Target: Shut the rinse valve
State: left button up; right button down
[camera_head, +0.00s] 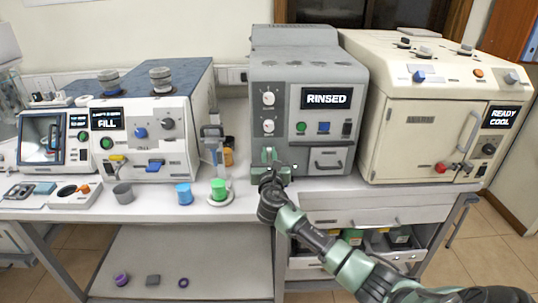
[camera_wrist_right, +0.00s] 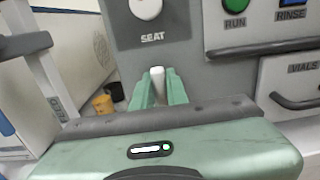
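The grey machine (camera_head: 308,75) stands at the centre of the bench, and its display reads "RINSED". Two white knobs are on its left front: an upper one (camera_head: 268,98) and a lower one (camera_head: 268,126). In the right wrist view, a white knob (camera_wrist_right: 146,6) sits above the word "SEAT". My right gripper (camera_head: 268,158) is low at the machine's left front. In the right wrist view, its green fingers (camera_wrist_right: 158,88) close around a short white handle (camera_wrist_right: 157,76), touching both sides. No label on this handle shows, and its base is hidden. My left gripper is not in view.
A cream oven-like machine (camera_head: 420,110) reading "READY COOL" stands on the right. A white machine (camera_head: 145,120) reading "FILL" stands left. A stand (camera_head: 213,150), a blue cup (camera_head: 184,194) and a green-topped cup (camera_head: 218,190) are left of my right gripper.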

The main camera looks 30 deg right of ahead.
jog(key=shift+m, duration=0.4)
jog(key=m+b, duration=0.1)
jog(key=m, duration=0.2)
jog(key=shift+f+m, duration=0.1)
jog(key=shift+m, duration=0.3)
jog(key=m+b, duration=0.1)
jog(key=m, duration=0.1)
jog(key=m+b, duration=0.1)
jog(key=m, duration=0.1)
jog(key=shift+s+d+f+m, duration=0.1)
jog(key=shift+d+m, duration=0.05)
jog(key=shift+m, duration=0.15)
jog(key=m+b, duration=0.1)
jog(key=m, duration=0.3)
jog(key=shift+f+b, duration=0.1)
jog(key=shift+b, duration=0.3)
jog(key=m+b, duration=0.1)
jog(key=m, duration=0.3)
jog(key=shift+m+b, duration=0.3)
jog(key=shift+m, duration=0.3)
jog(key=c, duration=1.4)
grip_release()
jog(key=shift+d, duration=0.1)
